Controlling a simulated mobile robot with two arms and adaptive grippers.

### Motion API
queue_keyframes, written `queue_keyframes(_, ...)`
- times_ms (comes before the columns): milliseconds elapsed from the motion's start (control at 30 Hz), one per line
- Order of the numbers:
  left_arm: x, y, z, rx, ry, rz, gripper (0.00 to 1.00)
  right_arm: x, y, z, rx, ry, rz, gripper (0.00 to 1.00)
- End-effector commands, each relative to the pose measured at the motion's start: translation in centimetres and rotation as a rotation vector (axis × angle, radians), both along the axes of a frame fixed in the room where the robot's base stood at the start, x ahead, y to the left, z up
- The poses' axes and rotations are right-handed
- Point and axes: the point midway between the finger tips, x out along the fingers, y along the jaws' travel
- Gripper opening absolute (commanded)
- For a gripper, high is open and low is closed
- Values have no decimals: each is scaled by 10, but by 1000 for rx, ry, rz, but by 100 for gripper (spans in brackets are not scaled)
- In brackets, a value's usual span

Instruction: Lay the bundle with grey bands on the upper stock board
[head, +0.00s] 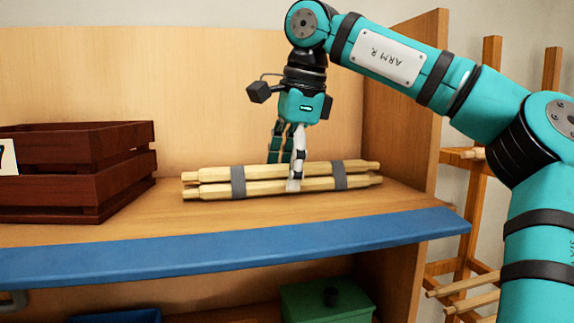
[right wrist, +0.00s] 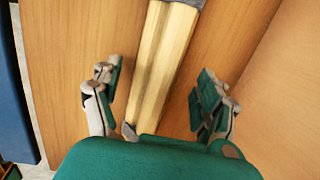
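The bundle with grey bands (head: 215,189) is several pale wooden sticks held by two grey bands. It lies lengthwise on the wooden upper stock board (head: 400,201), apparently resting flat. My right gripper (head: 285,172) is low over the bundle's middle, between the two bands, with one finger in front and the other behind. In the right wrist view the sticks (right wrist: 165,60) run between the spread fingers (right wrist: 156,88), with bare board showing on both sides. The gripper is open and not holding the bundle. My left gripper is not in view.
A dark red slatted crate (head: 80,190) stands on the board to the left. A blue strip (head: 250,244) edges the board's front. A side panel (head: 420,110) closes the right end. Below are a green box (head: 325,302) and a blue bin (head: 120,317). A wooden rack (head: 490,110) stands farther right.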

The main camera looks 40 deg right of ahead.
Motion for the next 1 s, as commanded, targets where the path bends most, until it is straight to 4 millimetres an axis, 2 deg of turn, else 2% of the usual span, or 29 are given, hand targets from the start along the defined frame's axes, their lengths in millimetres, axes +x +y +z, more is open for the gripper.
queue_keyframes(167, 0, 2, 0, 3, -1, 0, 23, 0, 0, 0, -1, 3, 0, 76)
queue_keyframes(267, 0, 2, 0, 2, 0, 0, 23, -2, 0, 7, 0, 1, -1, 76)
queue_keyframes(367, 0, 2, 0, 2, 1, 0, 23, -6, 0, 22, -1, -2, -3, 76)
queue_keyframes(700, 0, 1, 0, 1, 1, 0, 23, -25, 1, 91, -1, -3, -3, 76)
queue_keyframes(833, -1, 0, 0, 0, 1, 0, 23, -29, 2, 106, -1, -2, -1, 76)
queue_keyframes(1000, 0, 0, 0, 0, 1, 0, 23, -32, 1, 115, 0, 0, 0, 76)
